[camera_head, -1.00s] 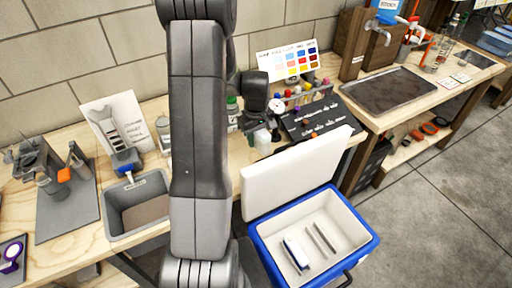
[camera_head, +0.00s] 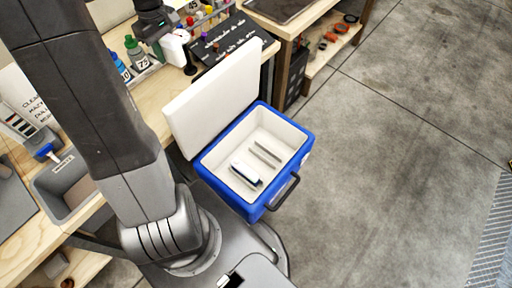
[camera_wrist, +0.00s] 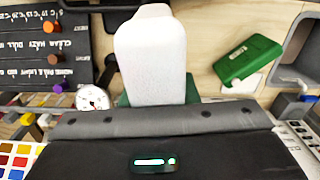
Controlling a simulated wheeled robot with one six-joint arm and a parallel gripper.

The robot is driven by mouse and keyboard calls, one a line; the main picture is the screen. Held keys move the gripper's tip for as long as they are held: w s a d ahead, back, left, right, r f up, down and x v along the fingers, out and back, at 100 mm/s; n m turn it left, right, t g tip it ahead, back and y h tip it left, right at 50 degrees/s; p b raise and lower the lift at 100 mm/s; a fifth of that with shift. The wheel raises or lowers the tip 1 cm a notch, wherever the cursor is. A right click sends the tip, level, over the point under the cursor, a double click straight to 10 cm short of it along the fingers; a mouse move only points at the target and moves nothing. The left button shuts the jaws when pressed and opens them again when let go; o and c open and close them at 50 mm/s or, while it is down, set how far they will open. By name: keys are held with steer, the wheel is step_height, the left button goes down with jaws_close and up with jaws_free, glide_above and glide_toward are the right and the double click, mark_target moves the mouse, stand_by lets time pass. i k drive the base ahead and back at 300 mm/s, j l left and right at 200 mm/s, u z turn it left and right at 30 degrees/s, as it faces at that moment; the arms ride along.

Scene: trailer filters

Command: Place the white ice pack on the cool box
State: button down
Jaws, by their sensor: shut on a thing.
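The white ice pack (camera_wrist: 150,60) is a flat, rounded slab with a narrower end, and it fills the top middle of the wrist view. My gripper (camera_head: 163,27) is shut on it, and the ice pack (camera_head: 175,47) shows beneath the jaws in the head view, over or close to the bench. The fingertips are largely hidden.
Inside the cool box lie a white and blue block (camera_head: 246,174) and grey strips. A black lettered board (camera_head: 222,40) and bottles (camera_head: 134,48) are near my gripper. A green box (camera_wrist: 248,58) lies in the wrist view. The floor at right is clear.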

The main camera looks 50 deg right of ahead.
mark_target(256, 167)
steer(key=k, duration=0.9)
